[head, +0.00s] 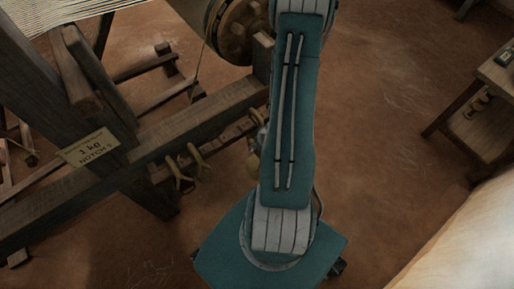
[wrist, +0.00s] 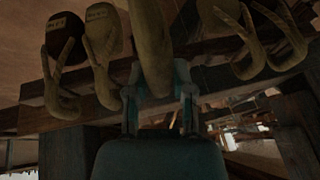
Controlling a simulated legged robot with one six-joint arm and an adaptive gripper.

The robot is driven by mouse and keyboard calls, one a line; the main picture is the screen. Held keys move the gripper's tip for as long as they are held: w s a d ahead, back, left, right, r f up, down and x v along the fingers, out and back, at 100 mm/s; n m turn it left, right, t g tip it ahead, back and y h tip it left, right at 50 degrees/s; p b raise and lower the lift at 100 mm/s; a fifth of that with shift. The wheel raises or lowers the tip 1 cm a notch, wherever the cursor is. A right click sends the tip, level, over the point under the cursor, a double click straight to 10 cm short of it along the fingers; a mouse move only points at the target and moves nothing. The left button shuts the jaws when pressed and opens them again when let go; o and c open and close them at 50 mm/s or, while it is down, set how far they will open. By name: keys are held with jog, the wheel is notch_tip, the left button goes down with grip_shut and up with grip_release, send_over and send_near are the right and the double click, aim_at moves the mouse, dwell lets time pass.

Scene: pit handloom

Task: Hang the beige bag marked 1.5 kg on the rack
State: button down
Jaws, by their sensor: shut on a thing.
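In the wrist view, my gripper (wrist: 160,95) has its two fingers closed around a beige, elongated thing (wrist: 152,45), which I take to be the beige bag. Its marking does not show. It is in front of the rack's wooden rail (wrist: 75,90); whether it touches the rail or a peg I cannot tell. In the head view my arm hides the gripper, and a small beige shape (head: 253,164) shows at the arm's left edge by the rack rail (head: 222,139).
A dark bag (wrist: 64,30) and an olive bag (wrist: 103,30) with labels are left of my gripper, close to curved pegs. More curved pegs (head: 180,178) line the rail. A sign reading 1 kg, notch 1 (head: 89,148) is on the loom frame. A wooden table (head: 478,115) stands right.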

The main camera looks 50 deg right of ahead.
jog(key=shift+w+d+f, duration=0.15)
jog(key=shift+w+d, duration=0.35)
jog(key=shift+w, duration=1.7)
jog(key=shift+w+d+f, duration=0.15)
jog(key=shift+w+d, duration=0.4)
jog(key=shift+w, duration=1.7)
jog(key=shift+w+d+f, duration=0.15)
jog(key=shift+w+d, duration=0.35)
jog(key=shift+w, duration=1.7)
jog(key=shift+f, duration=1.1)
jog(key=shift+f, duration=0.1)
jog(key=shift+s+a+f, duration=0.1)
jog(key=shift+f, duration=0.05)
jog(key=shift+c, duration=2)
grip_release()
jog(key=shift+f, duration=0.1)
